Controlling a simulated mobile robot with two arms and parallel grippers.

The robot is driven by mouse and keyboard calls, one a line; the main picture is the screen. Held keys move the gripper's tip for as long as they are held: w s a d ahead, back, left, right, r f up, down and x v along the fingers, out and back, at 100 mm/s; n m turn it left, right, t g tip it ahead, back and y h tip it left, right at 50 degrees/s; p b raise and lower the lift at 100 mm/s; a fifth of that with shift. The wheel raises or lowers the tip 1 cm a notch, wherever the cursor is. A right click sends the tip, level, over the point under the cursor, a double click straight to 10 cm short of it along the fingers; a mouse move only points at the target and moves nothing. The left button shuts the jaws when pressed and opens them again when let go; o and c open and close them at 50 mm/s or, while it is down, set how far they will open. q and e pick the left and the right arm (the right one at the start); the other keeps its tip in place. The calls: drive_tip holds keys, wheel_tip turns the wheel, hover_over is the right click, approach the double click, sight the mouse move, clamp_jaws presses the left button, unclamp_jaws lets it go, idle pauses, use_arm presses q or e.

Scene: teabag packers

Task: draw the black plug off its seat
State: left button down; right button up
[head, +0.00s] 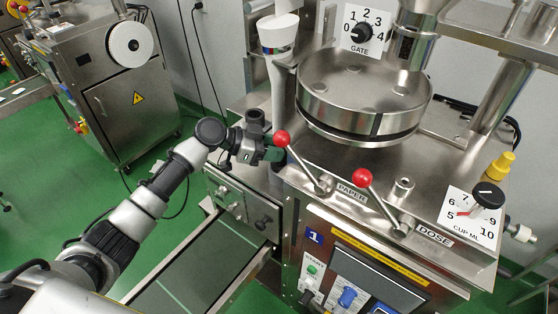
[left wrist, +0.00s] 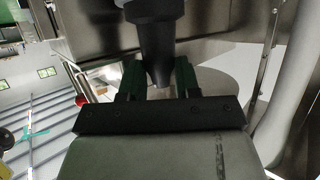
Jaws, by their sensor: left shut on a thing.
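My left gripper (head: 275,154) reaches in from the left beside the steel machine, below the round steel drum. In the left wrist view its two green fingers (left wrist: 159,80) stand on either side of the black plug (left wrist: 160,42), and the gripper is shut on it. The plug has a wider collar at the top of the picture and narrows to a tapered end between the fingers. I cannot make out the plug or its seat clearly in the head view. My right gripper is not in view.
Two red-balled levers, PAPER (head: 282,138) and DOSE (head: 362,178), stand close to the right of my left gripper. A white column (head: 279,60) rises behind it. A steel box with knobs (head: 236,205) lies below. The green floor (head: 90,200) is open at left.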

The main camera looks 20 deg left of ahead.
use_arm(q)
drive_tip(key=shift+r, duration=0.15)
wheel_tip(320, 180, up, 18)
drive_tip(key=b, duration=0.4)
